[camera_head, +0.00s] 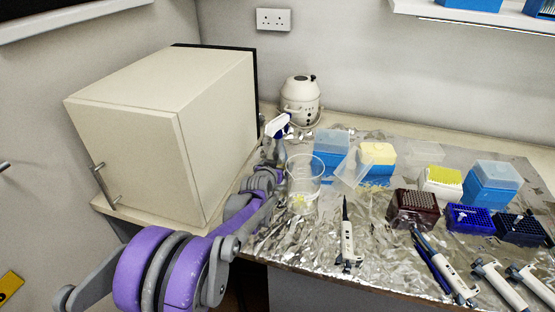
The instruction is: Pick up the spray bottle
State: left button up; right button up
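The spray bottle (278,125) stands at the back of the bench, right of the big cream box. Its white head with a blue part shows; most of its body is hidden behind my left gripper and arm. My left gripper (271,150) is right in front of the bottle, just below its head. The fingers are small and overlap the bottle, so I cannot tell whether they touch it or are closed. My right gripper is not in view.
A clear beaker (304,178) stands close to the right of my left gripper. The cream box (165,130) rises at the left. A white round device (301,97) stands behind. Tip boxes (494,187) and pipettes (347,235) occupy the foil-covered bench (300,245) to the right.

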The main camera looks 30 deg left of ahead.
pick_arm(q)
jog(key=shift+w+f, duration=0.1)
jog(key=shift+w, duration=0.1)
grip_shut()
dwell(0.4)
